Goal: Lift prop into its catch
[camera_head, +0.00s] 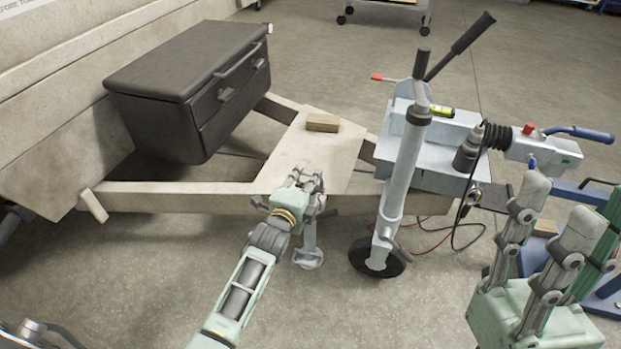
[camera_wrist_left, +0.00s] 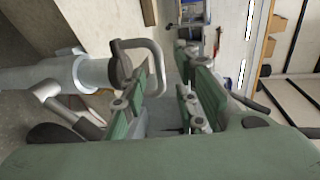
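The prop (camera_head: 309,238) is a pale post with a round foot on the floor, below the trailer frame's front beam. Its upper end is hidden behind my left gripper (camera_head: 311,182), which is at the beam. In the left wrist view the left gripper's fingers (camera_wrist_left: 170,100) are apart. A grey loop handle (camera_wrist_left: 157,62) on a pale cylinder (camera_wrist_left: 92,73) is close beside one finger; I cannot tell whether they touch. I cannot make out the catch. My right gripper (camera_head: 548,222) is open and empty at the lower right, fingers up.
The jockey wheel post (camera_head: 404,165) stands upright right of the prop, its wheel (camera_head: 377,258) at floor level. The coupling (camera_head: 540,146) and loose cables (camera_head: 440,247) lie further right. A black box (camera_head: 187,88) and a wood block (camera_head: 323,123) sit on the frame.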

